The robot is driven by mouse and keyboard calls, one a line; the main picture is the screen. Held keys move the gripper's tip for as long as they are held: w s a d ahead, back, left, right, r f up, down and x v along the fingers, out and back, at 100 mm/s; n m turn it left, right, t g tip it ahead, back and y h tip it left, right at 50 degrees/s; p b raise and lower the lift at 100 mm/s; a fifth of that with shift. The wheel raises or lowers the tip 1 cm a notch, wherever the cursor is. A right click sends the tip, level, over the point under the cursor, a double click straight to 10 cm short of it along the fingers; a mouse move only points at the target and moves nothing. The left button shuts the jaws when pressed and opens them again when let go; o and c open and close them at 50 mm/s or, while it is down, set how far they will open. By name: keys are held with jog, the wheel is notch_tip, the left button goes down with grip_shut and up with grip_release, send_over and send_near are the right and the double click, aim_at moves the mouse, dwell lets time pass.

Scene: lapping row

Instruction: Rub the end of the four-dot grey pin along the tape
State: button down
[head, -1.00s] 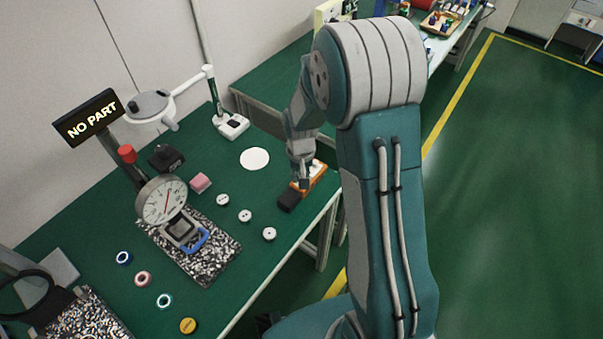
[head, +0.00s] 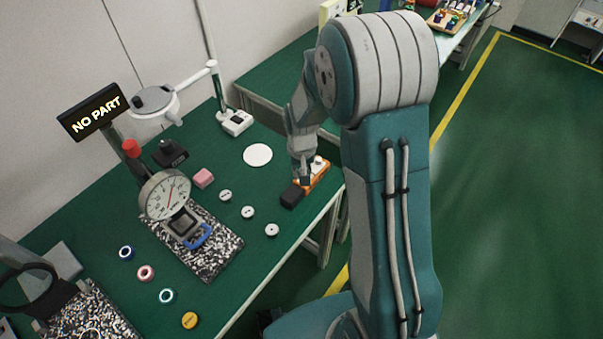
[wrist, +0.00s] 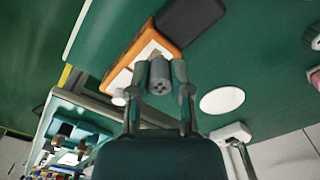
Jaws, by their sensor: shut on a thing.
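My gripper (wrist: 160,72) is shut on a grey pin (wrist: 161,84), whose round face with several dark dots points at the wrist camera. In the head view my gripper (head: 305,181) is over an orange holder (head: 325,176) near the bench's right edge. The orange holder (wrist: 115,68) carries a pale strip, perhaps the tape (wrist: 120,80), and a dark block (wrist: 190,20) sits at one end. The dark block also shows in the head view (head: 292,196). The pin's far end is hidden, so I cannot tell whether it touches the strip.
A white disc (head: 257,155) lies beside the holder. Several small white round parts, including one (head: 248,212), lie nearby. A dial gauge (head: 165,195) stands on a speckled plate below a "NO PART" sign (head: 92,115). Coloured rings lie at front left.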

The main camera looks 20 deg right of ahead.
jog(key=shift+r, duration=2.55)
jog(key=shift+f, duration=0.1)
